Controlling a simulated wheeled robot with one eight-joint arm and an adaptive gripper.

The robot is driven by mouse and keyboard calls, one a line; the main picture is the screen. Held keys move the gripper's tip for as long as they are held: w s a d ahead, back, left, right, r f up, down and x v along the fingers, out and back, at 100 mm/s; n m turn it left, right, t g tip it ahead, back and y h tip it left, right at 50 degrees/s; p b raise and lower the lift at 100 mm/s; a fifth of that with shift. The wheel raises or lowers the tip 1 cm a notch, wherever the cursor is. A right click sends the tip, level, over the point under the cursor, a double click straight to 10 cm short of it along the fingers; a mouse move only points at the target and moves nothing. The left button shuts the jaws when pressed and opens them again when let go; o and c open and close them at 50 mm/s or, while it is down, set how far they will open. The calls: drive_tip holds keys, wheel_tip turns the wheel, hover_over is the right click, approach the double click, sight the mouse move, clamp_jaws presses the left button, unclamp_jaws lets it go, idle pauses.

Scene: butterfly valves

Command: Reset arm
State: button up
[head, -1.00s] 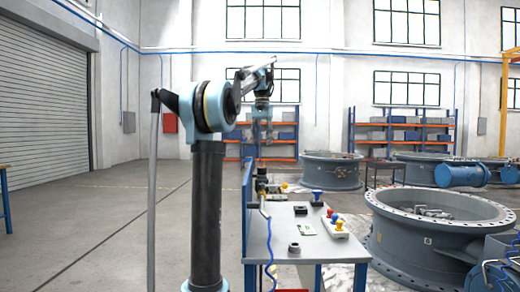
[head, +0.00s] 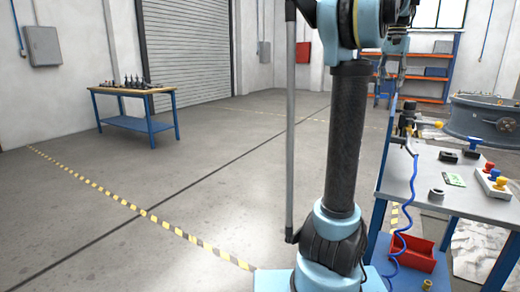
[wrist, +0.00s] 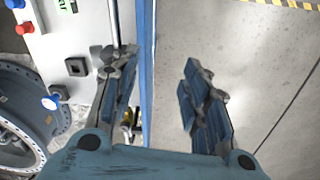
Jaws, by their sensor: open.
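My arm stands upright right of centre in the head view, its top cut off by the upper edge. My gripper (wrist: 163,88) is open and empty in the wrist view, its two blue-padded fingers well apart. The left finger overlaps the grey workbench top (wrist: 90,30) in the picture and the right finger is over bare floor.
A red bin (head: 415,252) sits below. A large valve (head: 485,122) stands behind. A wooden-topped table (head: 136,90) is at left. The floor between is clear.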

drive_tip(key=s+a+f+n+t, duration=0.1)
drive_tip(key=s+a+f+n, duration=0.1)
drive_tip(key=s+a+f, duration=0.55)
drive_tip(key=s+a+f+n, duration=0.2)
drive_tip(key=a+f+n, duration=0.1)
drive_tip(key=a+f, duration=0.85)
drive_tip(key=s+a+f+n, duration=0.1)
drive_tip(key=s+a+f, duration=0.2)
drive_tip(key=f, duration=0.4)
drive_tip(key=s+a+f+n, duration=0.1)
drive_tip(key=s+a+f, duration=0.3)
drive_tip(key=s+f, duration=0.2)
drive_tip(key=s+a+f+n, duration=0.1)
drive_tip(key=s+a+f, duration=0.3)
drive_tip(key=f, duration=0.5)
drive_tip(key=shift+s+a+f+n+t, duration=0.2)
drive_tip(key=shift+s+n+t, duration=0.15)
drive_tip(key=shift+n+t, duration=0.05)
drive_tip(key=shift+w+f, duration=0.2)
drive_tip(key=shift+w, duration=0.25)
drive_tip(key=shift+c, duration=0.2)
